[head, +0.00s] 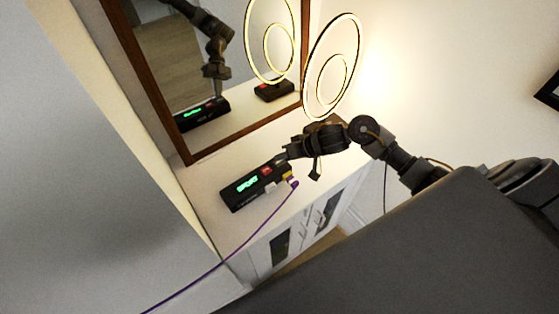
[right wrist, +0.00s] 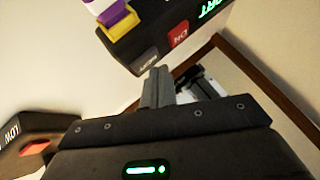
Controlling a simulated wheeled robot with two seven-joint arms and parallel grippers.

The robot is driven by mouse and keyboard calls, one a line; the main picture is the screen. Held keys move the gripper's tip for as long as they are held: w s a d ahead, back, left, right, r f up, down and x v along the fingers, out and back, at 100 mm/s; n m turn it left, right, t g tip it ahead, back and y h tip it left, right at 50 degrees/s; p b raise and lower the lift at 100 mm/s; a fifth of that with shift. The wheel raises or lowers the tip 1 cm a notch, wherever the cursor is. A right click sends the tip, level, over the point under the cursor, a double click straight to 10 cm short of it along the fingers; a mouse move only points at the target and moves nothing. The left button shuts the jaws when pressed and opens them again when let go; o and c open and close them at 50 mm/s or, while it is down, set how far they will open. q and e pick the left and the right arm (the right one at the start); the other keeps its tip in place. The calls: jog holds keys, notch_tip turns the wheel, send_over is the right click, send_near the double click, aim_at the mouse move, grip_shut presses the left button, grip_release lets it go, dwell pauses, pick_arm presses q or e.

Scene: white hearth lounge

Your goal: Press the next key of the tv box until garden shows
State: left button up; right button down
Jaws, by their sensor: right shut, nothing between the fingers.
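The tv box (head: 238,201) is a black box on the white cabinet, and its green display reads SPORT. In the right wrist view the box (right wrist: 205,38) shows upside down, with a red key (right wrist: 180,35) marked ON and a grey key (right wrist: 146,62) whose label appears to read NEXT. My right gripper (head: 283,158) is shut and empty at the box's key end. In the right wrist view its fingertips (right wrist: 157,74) are close to the grey key; I cannot tell whether they touch it. My left gripper is out of view.
A ring lamp (head: 307,92) stands behind my right gripper. A framed mirror (head: 165,113) reflects the arm and box. The cabinet's left top (head: 203,183) is clear.

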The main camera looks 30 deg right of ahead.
aim_at(283, 163)
jog(key=shift+f, duration=0.55)
dwell(0.9)
jog(key=shift+r, duration=0.15)
jog(key=shift+r+p, duration=0.7)
jog(key=shift+p, duration=0.5)
jog(key=shift+r, duration=0.1)
notch_tip(283, 163, up, 5)
jog(key=p, duration=0.5)
jog(key=shift+p, duration=0.4)
dwell(2.9)
